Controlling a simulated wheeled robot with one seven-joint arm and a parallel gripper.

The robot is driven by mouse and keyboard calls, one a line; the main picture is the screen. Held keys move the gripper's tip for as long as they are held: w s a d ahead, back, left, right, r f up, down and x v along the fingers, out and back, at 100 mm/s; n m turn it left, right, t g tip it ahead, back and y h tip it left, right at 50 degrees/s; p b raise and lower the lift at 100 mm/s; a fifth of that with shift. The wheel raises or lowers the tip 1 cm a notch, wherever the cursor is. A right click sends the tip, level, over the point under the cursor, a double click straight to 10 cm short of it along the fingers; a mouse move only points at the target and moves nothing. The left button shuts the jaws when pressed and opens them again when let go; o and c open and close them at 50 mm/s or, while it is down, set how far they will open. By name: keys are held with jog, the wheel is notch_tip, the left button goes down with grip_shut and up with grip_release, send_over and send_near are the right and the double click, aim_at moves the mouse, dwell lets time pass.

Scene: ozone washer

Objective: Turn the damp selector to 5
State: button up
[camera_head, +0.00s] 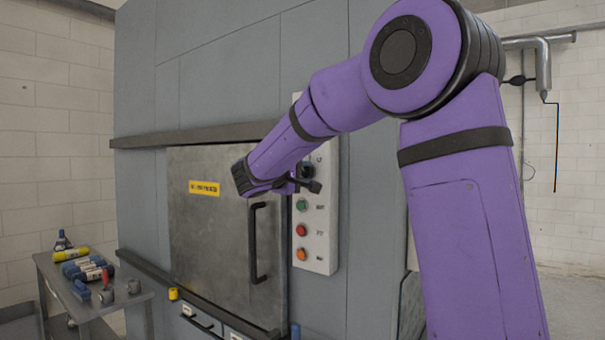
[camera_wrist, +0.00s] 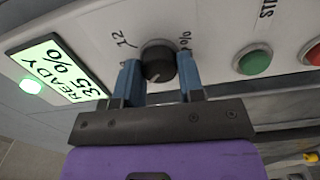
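The damp selector (camera_wrist: 160,63) is a round black knob on a light control panel, seen in the wrist view. A pale mark on it points down and slightly left in that view. A printed "12" and a "%" show near it; other scale marks are hidden by my fingers. My gripper (camera_wrist: 161,72) has one blue finger at each side of the knob, and both appear to touch it. In the head view my gripper (camera_head: 303,182) is at the upper part of the panel, and my arm partly hides the knob.
A lit display (camera_wrist: 58,72) reads "READY 35 %". A green button (camera_wrist: 254,62) and a red button (camera_wrist: 312,55) sit beside the knob. The metal door (camera_head: 215,235) has a dark handle (camera_head: 258,245). A cart (camera_head: 85,300) with bottles stands at left.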

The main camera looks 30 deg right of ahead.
jog(key=o, duration=0.4)
jog(key=shift+a, duration=0.1)
jog(key=v, duration=1)
jog(key=shift+s+a, duration=0.1)
jog(key=shift+a, duration=0.25)
